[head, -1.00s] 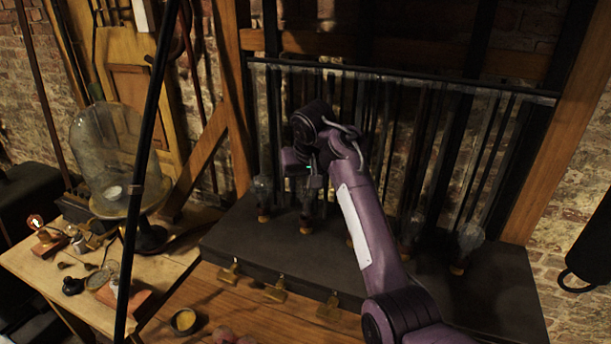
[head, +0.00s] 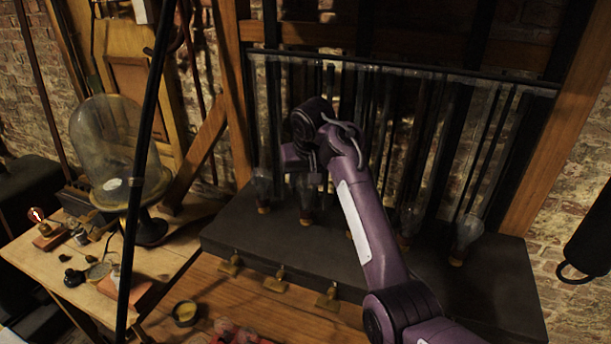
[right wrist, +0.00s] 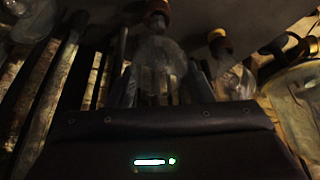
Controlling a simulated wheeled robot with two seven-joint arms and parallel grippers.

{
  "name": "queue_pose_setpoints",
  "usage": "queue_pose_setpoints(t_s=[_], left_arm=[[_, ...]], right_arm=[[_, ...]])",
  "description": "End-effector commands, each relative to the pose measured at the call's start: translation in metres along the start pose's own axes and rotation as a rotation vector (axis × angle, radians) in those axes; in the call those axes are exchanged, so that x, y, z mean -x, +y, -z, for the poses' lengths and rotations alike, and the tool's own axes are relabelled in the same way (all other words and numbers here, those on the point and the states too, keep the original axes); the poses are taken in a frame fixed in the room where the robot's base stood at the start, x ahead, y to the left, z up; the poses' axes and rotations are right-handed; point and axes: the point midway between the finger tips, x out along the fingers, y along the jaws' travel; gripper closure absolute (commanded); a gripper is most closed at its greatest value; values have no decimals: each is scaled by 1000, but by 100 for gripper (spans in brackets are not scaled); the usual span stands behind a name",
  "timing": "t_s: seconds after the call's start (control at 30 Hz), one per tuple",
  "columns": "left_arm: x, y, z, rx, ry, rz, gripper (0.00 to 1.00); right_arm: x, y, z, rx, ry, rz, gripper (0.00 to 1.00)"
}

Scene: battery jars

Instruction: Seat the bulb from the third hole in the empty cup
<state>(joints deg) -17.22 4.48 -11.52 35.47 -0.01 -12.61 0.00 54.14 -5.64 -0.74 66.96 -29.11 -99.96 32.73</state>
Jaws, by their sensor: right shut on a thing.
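My right gripper (head: 308,186) is shut on a glass bulb (head: 306,203), second from the left in the row above the dark box (head: 250,232). The bulb is upright, brass end down. I cannot tell whether it touches the box. In the right wrist view that bulb (right wrist: 157,52) is in the middle, its brass end at the top. Other bulbs in the row are at the far left (head: 263,187), right of my arm (head: 408,218) and far right (head: 466,236). My arm hides the middle of the row, and I cannot make out holes or an empty cup. My left gripper is not in view.
Tall glass tubes and dark rods stand close behind the bulbs. Brass fittings (head: 230,265) line the box's front edge. A glass bell jar (head: 112,150) stands on the bench at left, beyond a slanting black pole (head: 143,170). A small round dish (head: 185,313) lies in front.

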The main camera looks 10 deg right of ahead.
Motion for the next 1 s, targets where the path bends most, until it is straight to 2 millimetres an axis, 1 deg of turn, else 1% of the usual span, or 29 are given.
queue_pose_setpoints(t_s=[0.23,0.6,1.0], left_arm=[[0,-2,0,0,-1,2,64],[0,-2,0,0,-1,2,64],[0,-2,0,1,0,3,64]], right_arm=[[-1,0,-1,0,0,0,80],[-9,0,-5,0,0,0,80],[-10,0,-5,0,0,0,80]])
